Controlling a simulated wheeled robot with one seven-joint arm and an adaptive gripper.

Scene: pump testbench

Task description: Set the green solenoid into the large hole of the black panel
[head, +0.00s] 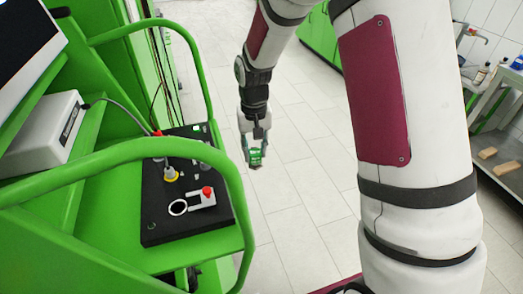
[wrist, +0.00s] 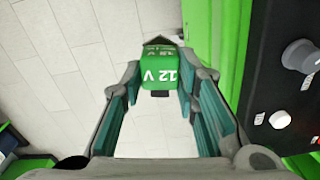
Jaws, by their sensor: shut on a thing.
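The green solenoid (head: 257,157), a small block, is held at the tips of my gripper (head: 255,148) in the head view. In the wrist view the solenoid (wrist: 161,68) shows "12 V" lettering and sits between the fingertips of my gripper (wrist: 160,78). Both hang above the tiled floor, right of the bench and apart from it. The black panel (head: 155,228) lies on the green bench to the left in the head view. Its edge (wrist: 258,75) shows at the right of the wrist view. A white ring (head: 178,207) marks a round spot on the panel; I cannot tell its depth.
A green rail (head: 120,155) curves around the bench front and right side. Open floor (head: 305,205) lies to the right.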

